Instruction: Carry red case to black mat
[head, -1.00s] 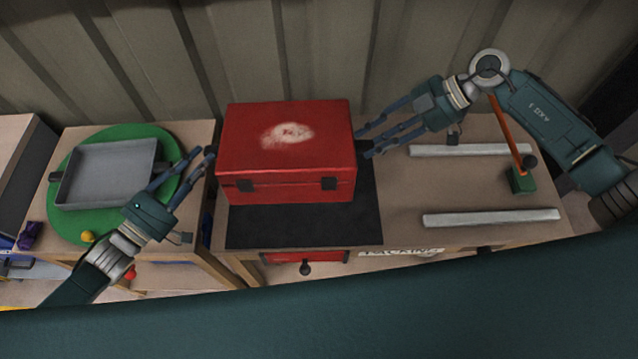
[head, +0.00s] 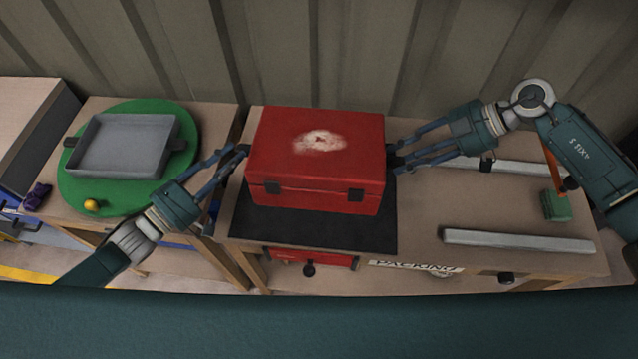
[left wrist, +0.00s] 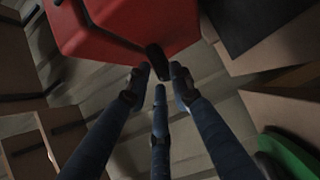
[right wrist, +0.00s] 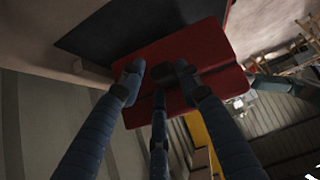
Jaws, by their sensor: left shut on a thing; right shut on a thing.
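The red case (head: 318,160), closed, with two dark latches and a pale worn patch on its lid, is upright over the back part of the black mat (head: 320,232). I cannot tell whether its underside touches the mat. My left gripper (head: 242,151) is shut on the dark handle at the case's left end, seen in the left wrist view (left wrist: 156,60). My right gripper (head: 393,157) is shut on the handle at the right end, seen in the right wrist view (right wrist: 185,65). The case hides the mat's back part.
Two pale bars (head: 518,241) and a green block (head: 556,205) lie right of the mat on the bench. Left, across a gap, a table bears a green disc (head: 75,198) with a grey tray (head: 122,172) and a yellow ball (head: 92,205). A corrugated wall stands behind.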

